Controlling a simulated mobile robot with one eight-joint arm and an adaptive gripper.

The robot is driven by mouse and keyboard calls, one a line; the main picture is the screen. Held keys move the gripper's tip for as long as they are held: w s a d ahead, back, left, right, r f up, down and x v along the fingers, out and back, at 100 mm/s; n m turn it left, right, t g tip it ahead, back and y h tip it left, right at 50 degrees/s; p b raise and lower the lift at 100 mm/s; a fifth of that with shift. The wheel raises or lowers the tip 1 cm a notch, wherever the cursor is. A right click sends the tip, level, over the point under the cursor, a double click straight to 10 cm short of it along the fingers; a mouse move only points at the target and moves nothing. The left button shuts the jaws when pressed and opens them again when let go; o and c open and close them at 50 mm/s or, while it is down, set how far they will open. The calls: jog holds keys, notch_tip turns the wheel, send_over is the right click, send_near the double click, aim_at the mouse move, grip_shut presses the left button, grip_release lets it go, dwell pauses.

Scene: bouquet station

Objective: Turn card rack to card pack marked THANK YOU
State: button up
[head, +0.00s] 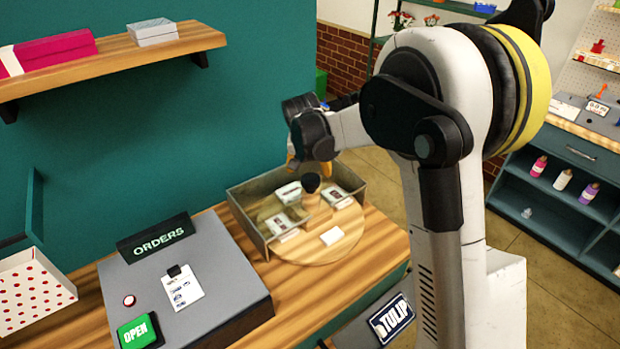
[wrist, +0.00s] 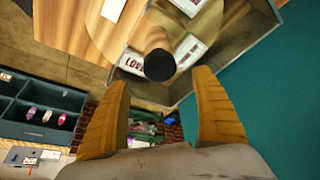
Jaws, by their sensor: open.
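The card rack is a round wooden turntable (head: 322,252) with several card packs on it and a black knob (head: 311,182) on its centre post. The knob also shows in the wrist view (wrist: 158,66), between and just beyond my gripper's open fingertips (wrist: 160,80), not visibly gripped. One pack (wrist: 132,62) reads LOVE. Another pack (wrist: 190,50) lies right of the knob, its print unclear. In the head view, a front-left pack (head: 283,225) and a front white pack (head: 332,237) show. I cannot read THANK YOU on any pack. The wrist partly hides my gripper (head: 293,164) in the head view.
A grey box wall (head: 246,228) stands around the rack's back and sides; its front is open. The ORDERS stand (head: 157,238) and a grey desk unit (head: 216,262) are at left on the wooden counter. A teal wall (head: 240,120) rises behind.

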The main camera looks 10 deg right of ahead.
aim_at(311, 179)
jog(key=x, duration=0.7)
jog(key=shift+w+f, duration=0.1)
jog(key=shift+f, duration=0.05)
jog(key=c, duration=1.4)
